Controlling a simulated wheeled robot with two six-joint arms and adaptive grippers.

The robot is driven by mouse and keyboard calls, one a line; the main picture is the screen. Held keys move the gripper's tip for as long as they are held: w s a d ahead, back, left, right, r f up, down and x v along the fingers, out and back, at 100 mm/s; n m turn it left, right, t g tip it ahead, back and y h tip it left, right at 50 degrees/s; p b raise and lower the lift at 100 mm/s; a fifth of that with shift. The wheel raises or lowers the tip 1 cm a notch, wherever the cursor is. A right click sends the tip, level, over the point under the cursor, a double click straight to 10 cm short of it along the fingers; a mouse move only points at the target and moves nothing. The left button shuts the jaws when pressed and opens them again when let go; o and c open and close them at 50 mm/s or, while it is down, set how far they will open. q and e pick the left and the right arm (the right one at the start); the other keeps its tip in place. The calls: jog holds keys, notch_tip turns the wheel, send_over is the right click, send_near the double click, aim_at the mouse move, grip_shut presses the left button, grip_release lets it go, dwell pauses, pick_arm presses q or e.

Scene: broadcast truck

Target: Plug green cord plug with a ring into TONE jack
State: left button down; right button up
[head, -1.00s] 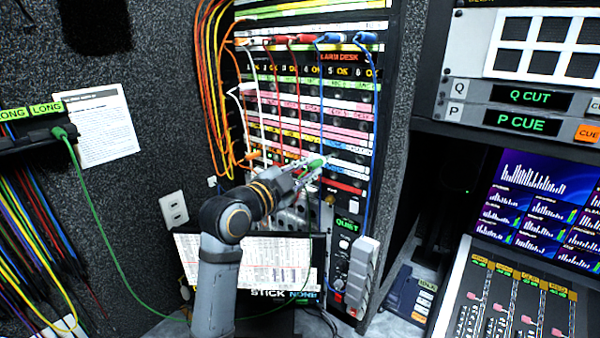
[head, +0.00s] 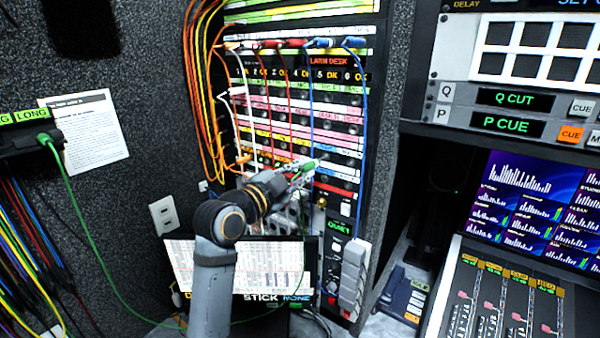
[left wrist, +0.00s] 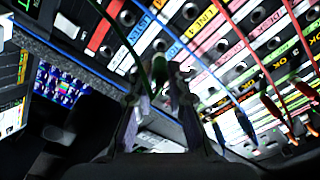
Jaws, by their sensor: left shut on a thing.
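My left gripper (head: 308,170) is shut on a green plug (head: 306,166), close in front of the lower rows of the patch panel (head: 345,128). In the left wrist view the green plug (left wrist: 160,72) sits between the two fingertips, pointing toward the panel's jack rows. I cannot tell whether its tip touches a jack. A green cord (head: 90,225) hangs from the holder labelled LONG (head: 38,140) and runs down toward the floor. The TONE label is too small or hidden to read. My right gripper is out of view.
Blue cords (head: 366,120), red cords and white cords hang across the panel close to the gripper. Orange cords (head: 197,90) run down its left side. A laptop-like screen (head: 250,265) stands below the arm. A mixing desk (head: 500,300) is at right.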

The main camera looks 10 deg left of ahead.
aim_at(310, 166)
pick_arm(q)
jog(key=shift+w, duration=0.2)
dwell(0.7)
jog(key=shift+x, duration=1.85)
jog(key=c, duration=1.2)
grip_release()
jog(key=shift+d, duration=0.1)
jog(key=shift+s, duration=0.15)
jog(key=v, duration=1.1)
jog(key=shift+s+a, duration=0.25)
jog(key=shift+s, duration=0.05)
